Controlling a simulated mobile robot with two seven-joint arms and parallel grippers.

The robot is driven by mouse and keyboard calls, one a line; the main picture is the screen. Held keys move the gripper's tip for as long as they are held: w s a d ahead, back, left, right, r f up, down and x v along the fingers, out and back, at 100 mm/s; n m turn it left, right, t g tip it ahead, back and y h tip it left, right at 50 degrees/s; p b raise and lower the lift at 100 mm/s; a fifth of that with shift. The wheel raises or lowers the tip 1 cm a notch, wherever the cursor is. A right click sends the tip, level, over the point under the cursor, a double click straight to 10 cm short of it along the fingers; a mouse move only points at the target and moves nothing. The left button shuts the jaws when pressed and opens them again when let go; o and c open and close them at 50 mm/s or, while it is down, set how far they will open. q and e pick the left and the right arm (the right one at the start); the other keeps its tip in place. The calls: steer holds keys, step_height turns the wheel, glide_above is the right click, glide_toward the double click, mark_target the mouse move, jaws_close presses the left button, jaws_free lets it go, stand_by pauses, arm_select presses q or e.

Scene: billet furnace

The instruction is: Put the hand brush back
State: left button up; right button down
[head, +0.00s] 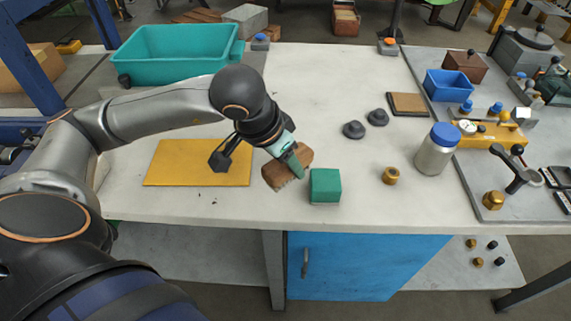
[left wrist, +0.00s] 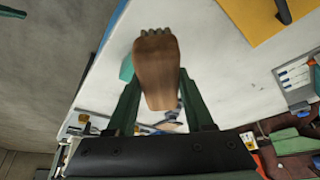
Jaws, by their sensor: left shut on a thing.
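The hand brush (head: 276,178) has a brown wooden body with grey bristles. It is tilted, just left of the green block, near the front edge of the white table; I cannot tell how far above the surface it is. My left gripper (head: 291,158) has its green fingers shut on the brush. In the left wrist view the brush (left wrist: 156,65) sits between the two fingers, with its bristles at the far end. My right gripper is not in view.
The green block (head: 325,187) stands beside the brush. A yellow mat (head: 180,165) lies to the left, with a teal bin (head: 180,70) behind it. The table's middle back is clear.

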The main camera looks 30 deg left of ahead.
arm_select(q)
steer(key=f, duration=0.1)
steer(key=w+a+f, duration=0.2)
steer(key=f, duration=0.1)
steer(key=shift+w, duration=0.25)
steer(key=f, duration=0.3)
steer(key=shift+w+a+f+p, duration=0.15)
steer(key=shift+w+a+p, duration=0.1)
steer(key=shift+p, duration=0.1)
steer(key=shift+f, duration=0.35)
steer(key=shift+f+b, duration=0.25)
steer(key=shift+b, duration=0.05)
steer(key=o, duration=1.2)
steer(key=shift+r, duration=0.1)
steer(key=shift+r+p, duration=0.4)
steer(key=v, duration=1.1)
steer(key=shift+s+r, duration=0.2)
steer(key=shift+s, duration=0.05)
